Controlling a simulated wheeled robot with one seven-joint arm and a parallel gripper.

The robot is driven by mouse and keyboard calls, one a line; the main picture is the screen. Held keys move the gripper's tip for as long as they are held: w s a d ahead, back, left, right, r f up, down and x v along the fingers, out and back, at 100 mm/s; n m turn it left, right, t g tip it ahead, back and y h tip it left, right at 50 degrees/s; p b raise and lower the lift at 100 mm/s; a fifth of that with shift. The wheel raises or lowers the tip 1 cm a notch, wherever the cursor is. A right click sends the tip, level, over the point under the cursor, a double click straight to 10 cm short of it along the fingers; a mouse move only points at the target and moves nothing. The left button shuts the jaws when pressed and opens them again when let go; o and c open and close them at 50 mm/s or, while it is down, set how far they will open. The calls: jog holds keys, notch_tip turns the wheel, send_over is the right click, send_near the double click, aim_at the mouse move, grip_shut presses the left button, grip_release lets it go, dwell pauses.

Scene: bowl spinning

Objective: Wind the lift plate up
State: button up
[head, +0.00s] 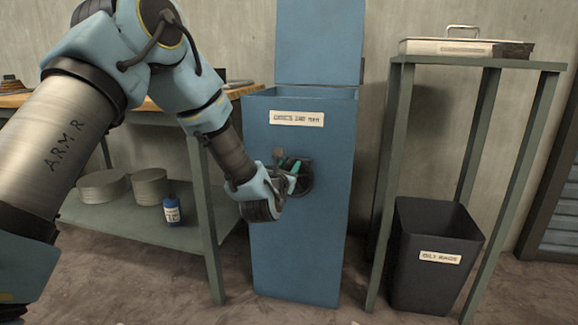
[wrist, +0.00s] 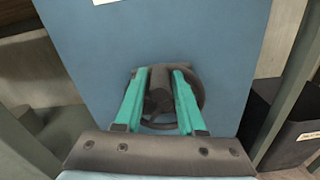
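A tall blue cabinet (head: 300,235) with a label on its front stands in the middle of the head view; its front also fills much of the wrist view (wrist: 215,35). A dark round wheel (head: 307,178) with a knob-like handle (wrist: 158,88) is on that front. My gripper (head: 288,167) is at the wheel, and its teal fingers (wrist: 160,90) lie on either side of the handle, with little or no gap. They look shut on it. The cabinet's top is open, with its blue lid (head: 320,40) upright behind. No lift plate is visible; the cabinet's inside is hidden.
A wooden-topped workbench (head: 240,91) stands left, with round tins (head: 150,186) and a blue bottle (head: 172,210) on its lower shelf. At right, a grey-green stand (head: 480,63) bears a lidded metal tray (head: 450,48); a dark bin (head: 430,285) is below.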

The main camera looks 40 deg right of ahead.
grip_shut()
jog(key=shift+s+m, duration=0.1)
jog(key=shift+m, duration=0.2)
